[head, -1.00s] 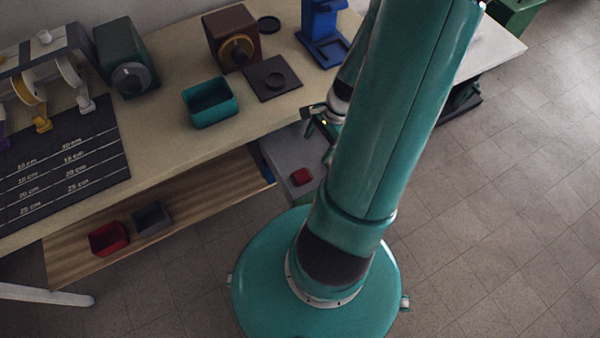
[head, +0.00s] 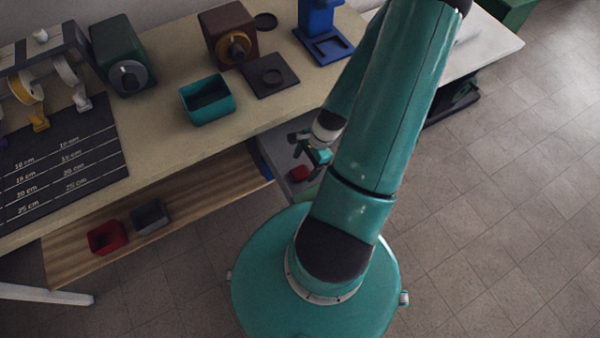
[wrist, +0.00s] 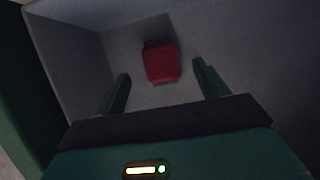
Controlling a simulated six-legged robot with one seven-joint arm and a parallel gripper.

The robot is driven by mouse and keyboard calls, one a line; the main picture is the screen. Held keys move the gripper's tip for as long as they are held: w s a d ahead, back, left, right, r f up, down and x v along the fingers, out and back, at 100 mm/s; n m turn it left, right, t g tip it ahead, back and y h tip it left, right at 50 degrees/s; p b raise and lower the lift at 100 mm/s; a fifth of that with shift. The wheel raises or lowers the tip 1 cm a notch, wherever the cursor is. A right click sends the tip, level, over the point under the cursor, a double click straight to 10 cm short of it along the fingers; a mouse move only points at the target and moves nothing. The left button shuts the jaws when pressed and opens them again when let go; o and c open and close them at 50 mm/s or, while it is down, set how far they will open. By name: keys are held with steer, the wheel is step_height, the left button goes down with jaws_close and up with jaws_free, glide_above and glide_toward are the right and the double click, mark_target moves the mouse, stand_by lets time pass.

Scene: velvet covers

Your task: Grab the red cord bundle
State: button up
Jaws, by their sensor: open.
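The red cord bundle (head: 299,173) is a small red block-like shape on a grey surface below the bench edge in the head view. In the wrist view the red cord bundle (wrist: 161,62) lies on the floor of a grey-walled bin or drawer (wrist: 70,50). My gripper (wrist: 161,84) is open and empty. Its two green fingers sit left and right of the bundle in the picture, with their tips a little short of it. In the head view my gripper (head: 312,155) hangs close to the bundle, partly hidden by my arm.
The bench (head: 170,140) holds a teal bin (head: 208,112), a dark square plate (head: 270,85) and a blue stand (head: 322,45). A wooden shelf (head: 190,190) below carries a red bin (head: 107,237) and a grey bin (head: 150,217). Bin walls stand around the bundle.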

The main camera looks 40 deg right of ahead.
mark_target(300, 172)
steer(key=shift+x, duration=1.75)
steer(key=shift+d, duration=0.1)
steer(key=c, duration=1)
steer(key=shift+c, duration=0.2)
step_height(300, 172, up, 10)
